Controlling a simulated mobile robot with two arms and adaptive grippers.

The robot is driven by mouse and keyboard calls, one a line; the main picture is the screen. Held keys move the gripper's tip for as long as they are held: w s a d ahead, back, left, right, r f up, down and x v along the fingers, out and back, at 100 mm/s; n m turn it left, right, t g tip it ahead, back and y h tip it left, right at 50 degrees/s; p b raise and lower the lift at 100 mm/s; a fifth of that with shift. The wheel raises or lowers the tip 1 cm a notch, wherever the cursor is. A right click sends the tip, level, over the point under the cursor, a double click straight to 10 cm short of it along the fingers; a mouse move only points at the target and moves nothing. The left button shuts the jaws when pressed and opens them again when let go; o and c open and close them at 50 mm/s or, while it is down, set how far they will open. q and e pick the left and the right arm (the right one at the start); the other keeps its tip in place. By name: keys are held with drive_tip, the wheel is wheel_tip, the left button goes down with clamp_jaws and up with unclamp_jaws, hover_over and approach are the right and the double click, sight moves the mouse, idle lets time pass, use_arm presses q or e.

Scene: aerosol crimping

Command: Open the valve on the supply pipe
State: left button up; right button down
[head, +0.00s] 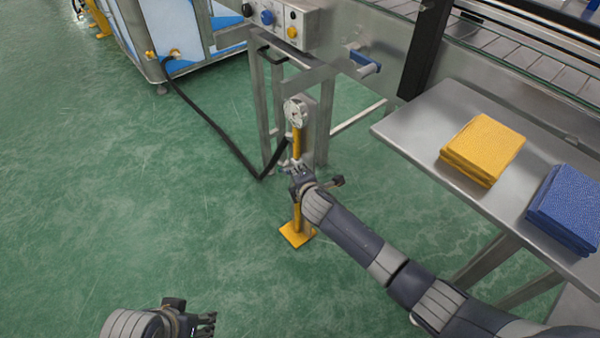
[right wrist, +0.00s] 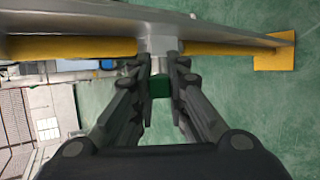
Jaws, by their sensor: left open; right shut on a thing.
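The yellow supply pipe (head: 297,143) stands upright on a yellow foot plate (head: 297,235) in front of a metal post, with a round gauge (head: 295,112) at its top. It also crosses the top of the right wrist view (right wrist: 90,48). A grey valve body (right wrist: 160,40) sits on the pipe, with a dark green part (right wrist: 160,87) in front of it between my fingers. My right gripper (head: 298,172) is shut on the valve's handle, which the fingers mostly hide. My left gripper (head: 207,325) is open and empty, low over the floor, apart from the pipe.
A metal table (head: 430,118) at the right carries yellow cloths (head: 482,148) and blue cloths (head: 566,207). A black hose (head: 215,130) runs from a blue and white machine (head: 175,30) to the pipe stand. A button panel (head: 280,20) is above. The green floor at left is clear.

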drive_tip(key=shift+w+r, duration=0.1)
drive_tip(key=shift+r, duration=0.05)
idle(0.5)
drive_tip(key=c, duration=1.6)
unclamp_jaws()
drive_tip(key=shift+v, duration=6)
